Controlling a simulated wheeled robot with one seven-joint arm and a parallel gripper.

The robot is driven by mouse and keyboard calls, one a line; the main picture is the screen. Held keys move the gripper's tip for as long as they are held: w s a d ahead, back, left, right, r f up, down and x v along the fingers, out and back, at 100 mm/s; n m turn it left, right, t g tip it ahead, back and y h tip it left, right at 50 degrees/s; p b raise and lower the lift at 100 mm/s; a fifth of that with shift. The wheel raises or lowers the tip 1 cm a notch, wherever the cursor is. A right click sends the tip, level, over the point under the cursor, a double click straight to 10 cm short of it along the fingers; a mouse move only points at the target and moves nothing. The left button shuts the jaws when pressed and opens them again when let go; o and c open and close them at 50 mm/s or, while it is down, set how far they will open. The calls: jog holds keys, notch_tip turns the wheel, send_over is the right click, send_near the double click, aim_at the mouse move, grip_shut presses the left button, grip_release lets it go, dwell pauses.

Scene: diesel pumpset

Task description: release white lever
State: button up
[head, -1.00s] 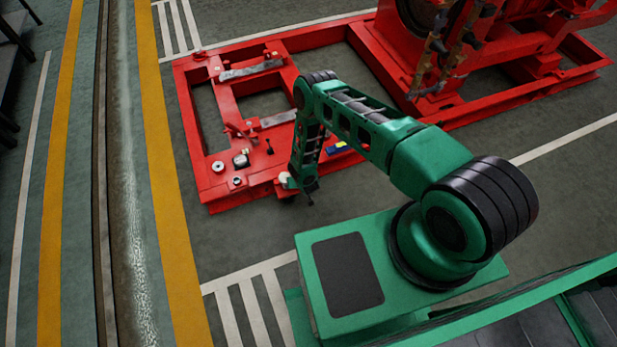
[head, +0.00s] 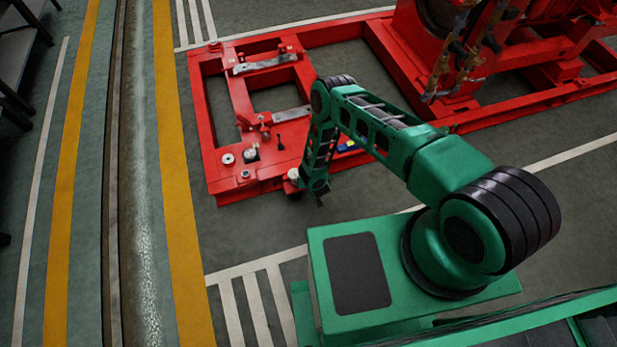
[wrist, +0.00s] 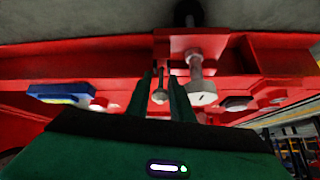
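No clear white lever shape shows. A small white round part (head: 293,174) sits at the near edge of the red frame (head: 262,183), just left of my gripper (head: 320,190) in the head view. In the wrist view my gripper (wrist: 160,80) points at the red frame, its two green fingers apart. A thin rod with a pale round end (wrist: 160,97) shows between the fingers. I cannot tell whether they touch it. To its right hangs a larger rod with a whitish cylindrical end (wrist: 202,93), outside the fingers. I cannot tell which part is the lever.
A blue and yellow part (head: 347,146) lies on the frame behind my arm; a blue part also shows in the wrist view (wrist: 60,95). Round fittings (head: 228,158) stand at the frame's near left corner.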

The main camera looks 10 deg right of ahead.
jog(key=v, duration=1)
jog(key=shift+s+r, duration=0.15)
jog(key=shift+r, duration=0.1)
jog(key=shift+d, duration=0.1)
